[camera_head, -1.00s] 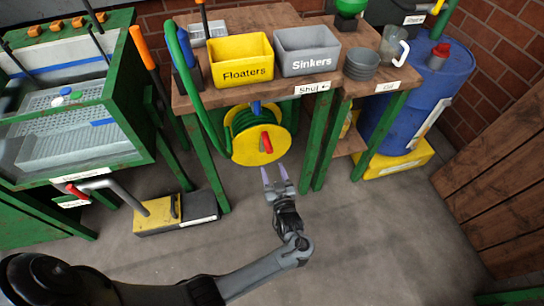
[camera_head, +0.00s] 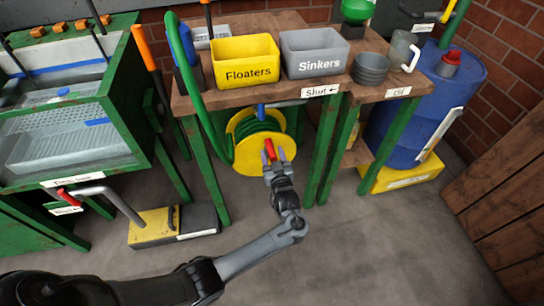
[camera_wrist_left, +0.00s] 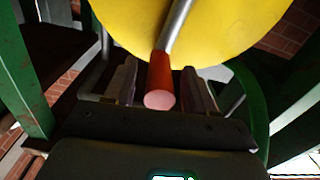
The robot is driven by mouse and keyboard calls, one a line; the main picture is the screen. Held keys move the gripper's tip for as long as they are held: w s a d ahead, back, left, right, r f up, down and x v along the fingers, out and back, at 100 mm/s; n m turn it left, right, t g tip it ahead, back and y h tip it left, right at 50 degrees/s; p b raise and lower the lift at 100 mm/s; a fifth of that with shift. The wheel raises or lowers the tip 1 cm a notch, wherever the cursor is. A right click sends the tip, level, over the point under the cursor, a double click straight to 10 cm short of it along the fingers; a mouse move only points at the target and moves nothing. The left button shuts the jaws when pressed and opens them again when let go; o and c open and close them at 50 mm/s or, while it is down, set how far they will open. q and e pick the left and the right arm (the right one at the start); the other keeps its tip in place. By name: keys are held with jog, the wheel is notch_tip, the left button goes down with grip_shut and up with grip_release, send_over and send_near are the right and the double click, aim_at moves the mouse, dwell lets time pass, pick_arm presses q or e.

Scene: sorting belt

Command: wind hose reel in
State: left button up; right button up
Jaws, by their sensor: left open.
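The hose reel is yellow (camera_head: 250,160) with green hose (camera_head: 262,126) wound on it, mounted under the wooden bench. A red crank handle (camera_head: 269,149) sticks out from its front face. My left gripper (camera_head: 278,156) is at the handle, its fingers reaching up to it. In the left wrist view, the red handle (camera_wrist_left: 160,82) stands between the two open fingers of my left gripper (camera_wrist_left: 160,85), with a visible gap to the finger on each side. A metal rod joins the handle to the yellow disc (camera_wrist_left: 215,25). My right gripper is not in view.
Green bench legs (camera_head: 207,170) stand left and right of the reel. The green hose (camera_head: 182,50) loops up over the bench's left end. A yellow and black pedal box (camera_head: 155,222) lies on the floor at left. A blue barrel (camera_head: 410,125) stands at right. The floor before the reel is clear.

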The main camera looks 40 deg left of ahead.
pick_arm(q)
jog(key=shift+w+a, duration=0.2)
jog(key=shift+a, duration=0.05)
jog(key=shift+c, duration=0.2)
grip_shut()
